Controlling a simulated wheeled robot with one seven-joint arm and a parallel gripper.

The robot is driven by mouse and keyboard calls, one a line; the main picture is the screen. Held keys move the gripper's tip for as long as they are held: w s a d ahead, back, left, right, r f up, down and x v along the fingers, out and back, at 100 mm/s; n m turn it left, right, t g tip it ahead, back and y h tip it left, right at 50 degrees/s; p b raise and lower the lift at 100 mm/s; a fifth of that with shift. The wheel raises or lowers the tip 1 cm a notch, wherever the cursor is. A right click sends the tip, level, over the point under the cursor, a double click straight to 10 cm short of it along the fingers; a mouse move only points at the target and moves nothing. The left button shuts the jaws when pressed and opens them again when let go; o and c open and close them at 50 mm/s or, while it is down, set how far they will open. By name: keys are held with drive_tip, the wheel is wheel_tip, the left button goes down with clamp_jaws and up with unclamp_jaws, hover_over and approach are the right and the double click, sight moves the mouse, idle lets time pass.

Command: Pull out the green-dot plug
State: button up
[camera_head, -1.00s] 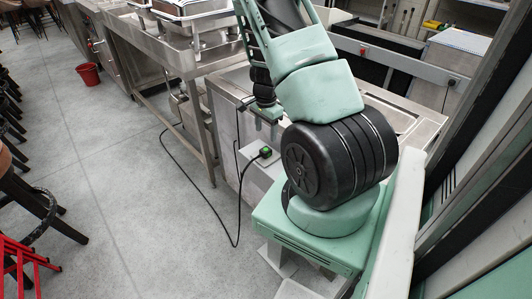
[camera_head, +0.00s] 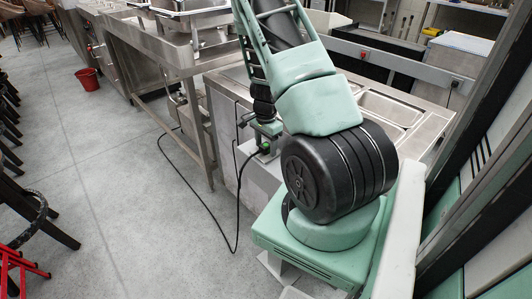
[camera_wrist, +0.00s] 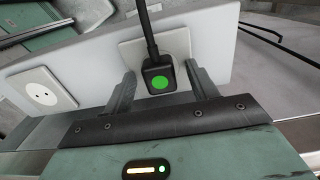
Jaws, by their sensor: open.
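The green-dot plug (camera_wrist: 159,77) is a black block with a bright green round dot and a black cord. In the wrist view it sits at a white socket plate (camera_wrist: 132,56). My gripper (camera_wrist: 160,86) is open, with one finger on each side of the plug. I cannot tell whether the fingers touch it. In the head view the plug (camera_head: 264,148) is a small dark block with green, beside my gripper (camera_head: 262,140), partly hidden by it.
An empty white socket (camera_wrist: 42,91) is left of the plug in the wrist view. In the head view the black cord (camera_head: 238,205) hangs to the floor and loops left. A steel table (camera_head: 165,62) stands left, and a red bucket (camera_head: 88,79) is on the floor.

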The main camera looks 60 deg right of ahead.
sight(266, 145)
idle(0.9)
clamp_jaws()
drive_tip(key=shift+r+p, duration=2.55)
drive_tip(key=shift+r, duration=0.5)
